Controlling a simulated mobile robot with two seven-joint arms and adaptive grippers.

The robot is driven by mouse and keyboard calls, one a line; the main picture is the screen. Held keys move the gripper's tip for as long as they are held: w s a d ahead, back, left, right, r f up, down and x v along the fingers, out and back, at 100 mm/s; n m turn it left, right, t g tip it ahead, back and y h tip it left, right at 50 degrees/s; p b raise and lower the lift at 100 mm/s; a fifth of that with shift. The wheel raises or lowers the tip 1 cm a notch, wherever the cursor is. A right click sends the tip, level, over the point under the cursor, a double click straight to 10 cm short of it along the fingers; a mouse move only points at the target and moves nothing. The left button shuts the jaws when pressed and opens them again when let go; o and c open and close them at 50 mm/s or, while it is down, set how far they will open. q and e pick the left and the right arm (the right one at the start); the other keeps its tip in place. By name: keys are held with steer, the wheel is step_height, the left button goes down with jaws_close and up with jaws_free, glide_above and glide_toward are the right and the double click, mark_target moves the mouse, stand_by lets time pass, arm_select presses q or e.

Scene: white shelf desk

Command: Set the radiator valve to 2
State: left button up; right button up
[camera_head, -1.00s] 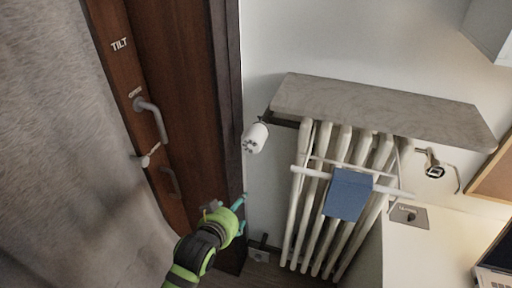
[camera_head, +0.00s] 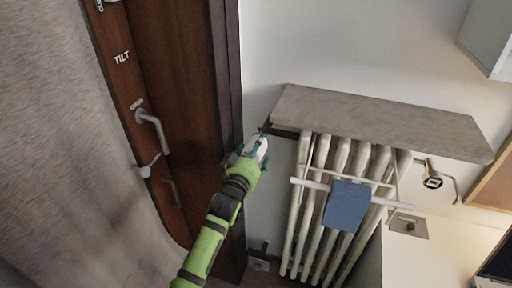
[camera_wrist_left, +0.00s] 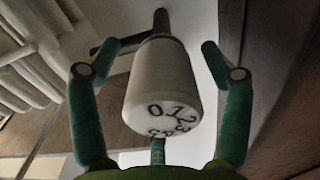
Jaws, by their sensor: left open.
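The radiator valve (camera_wrist_left: 160,85) is a white cylindrical knob with dark digits on its end face. In the left wrist view the digits 0, 1 and 2 show along the upper row, with more below that are hard to read. In the head view the valve (camera_head: 257,144) is mostly covered by my gripper. My left gripper (camera_head: 254,150) is at the valve. In the left wrist view its green fingers (camera_wrist_left: 162,65) are spread open on both sides of the knob, with visible gaps. My right gripper is not in view.
The white radiator (camera_head: 330,215) stands right of the valve, under a grey stone shelf (camera_head: 380,120). A blue cloth (camera_head: 347,205) hangs on its rack. A brown door frame (camera_head: 225,100) is close on the left. A white desk (camera_head: 440,255) is at right.

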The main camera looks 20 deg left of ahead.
arm_select(q)
steer(key=shift+w, duration=0.3)
steer(key=c, duration=1.1)
steer(key=shift+c, duration=0.2)
steer(key=shift+s+f, duration=0.1)
steer(key=shift+f, duration=0.15)
